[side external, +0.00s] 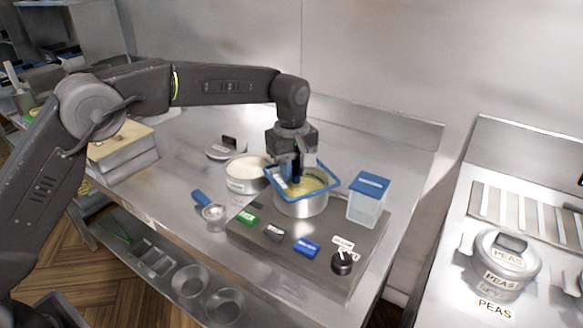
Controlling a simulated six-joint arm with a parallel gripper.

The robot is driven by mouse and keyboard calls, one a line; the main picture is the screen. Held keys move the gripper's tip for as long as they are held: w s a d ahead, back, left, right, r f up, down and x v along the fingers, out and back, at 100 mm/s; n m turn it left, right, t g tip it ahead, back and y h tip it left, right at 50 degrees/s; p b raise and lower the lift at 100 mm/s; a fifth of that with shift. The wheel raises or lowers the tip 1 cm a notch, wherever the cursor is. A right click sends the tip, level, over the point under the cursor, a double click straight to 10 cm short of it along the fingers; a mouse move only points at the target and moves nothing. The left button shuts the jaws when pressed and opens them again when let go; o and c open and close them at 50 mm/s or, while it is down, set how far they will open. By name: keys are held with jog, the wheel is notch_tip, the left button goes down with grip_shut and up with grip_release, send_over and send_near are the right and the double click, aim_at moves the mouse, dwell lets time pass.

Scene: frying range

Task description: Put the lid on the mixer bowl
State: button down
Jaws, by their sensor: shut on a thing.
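A round metal bowl (301,206) with yellow contents stands on the grey platform, under my gripper. A square clear lid with a blue rim (324,191) is at the bowl's mouth, and the yellow shows through it. My gripper (297,177) points down over the bowl and is shut on this blue-rimmed lid. The lid looks slightly tilted; whether it touches the bowl's rim I cannot tell. The fingertips and the grip point are partly hidden by the dark jaws.
A white-filled pot (246,185) stands close left of the bowl, with a grey lid (226,149) behind it. A blue-topped clear container (367,204) stands close right. Coloured blocks and a black knob (342,263) line the platform's (289,267) front. A blue-handled scoop (203,201) lies left.

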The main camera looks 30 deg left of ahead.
jog(key=c, duration=0.5)
grip_release()
jog(key=shift+r, duration=3.55)
jog(key=shift+c, duration=0.3)
grip_shut()
